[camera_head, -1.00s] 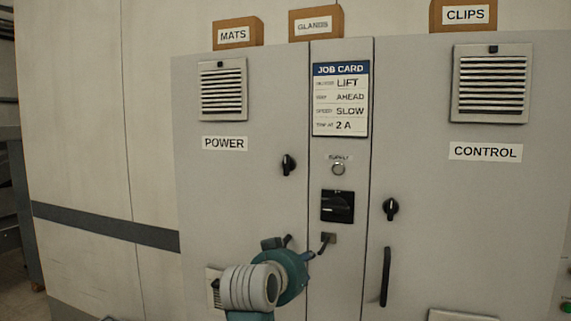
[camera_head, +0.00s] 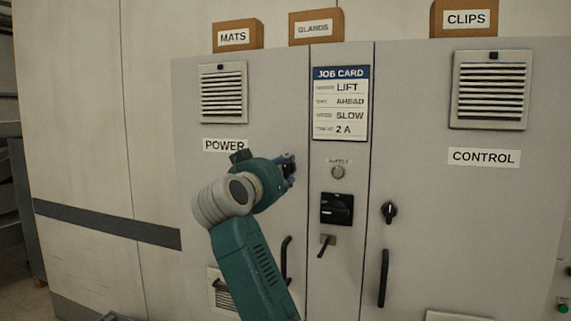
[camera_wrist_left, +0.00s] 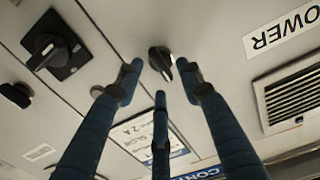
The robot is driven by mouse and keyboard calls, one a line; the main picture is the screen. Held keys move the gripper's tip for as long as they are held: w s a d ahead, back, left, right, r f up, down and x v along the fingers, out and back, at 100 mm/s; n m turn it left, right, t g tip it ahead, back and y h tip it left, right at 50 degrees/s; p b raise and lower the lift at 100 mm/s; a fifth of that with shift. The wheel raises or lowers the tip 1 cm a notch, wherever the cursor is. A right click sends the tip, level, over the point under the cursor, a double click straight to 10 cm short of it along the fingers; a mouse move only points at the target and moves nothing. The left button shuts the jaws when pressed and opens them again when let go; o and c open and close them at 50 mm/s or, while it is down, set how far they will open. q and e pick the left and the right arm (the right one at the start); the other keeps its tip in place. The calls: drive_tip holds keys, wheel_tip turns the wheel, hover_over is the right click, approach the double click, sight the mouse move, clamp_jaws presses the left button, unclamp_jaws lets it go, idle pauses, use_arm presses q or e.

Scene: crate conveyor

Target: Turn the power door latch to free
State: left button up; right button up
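The power door latch (camera_head: 290,170) is a small black knob on the grey POWER door, mostly hidden by my fingers in the head view. It shows clearly in the left wrist view (camera_wrist_left: 160,60), its grip slanting. My left gripper (camera_head: 287,162) is at the latch. In the left wrist view its three blue fingers (camera_wrist_left: 160,84) are spread, with gaps between the tips, and the knob appears between and just beyond them. I cannot tell whether any finger touches it. My right gripper is in neither view.
A black supply switch (camera_head: 337,208) and a small lever (camera_head: 325,246) are on the centre panel. The CONTROL door has its own black latch (camera_head: 389,212) and a handle (camera_head: 384,278). The POWER door's handle (camera_head: 286,262) is beside my left arm.

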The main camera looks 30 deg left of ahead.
sight(290, 167)
use_arm(q)
drive_tip(key=shift+x, duration=1.15)
drive_tip(key=c, duration=0.8)
clamp_jaws()
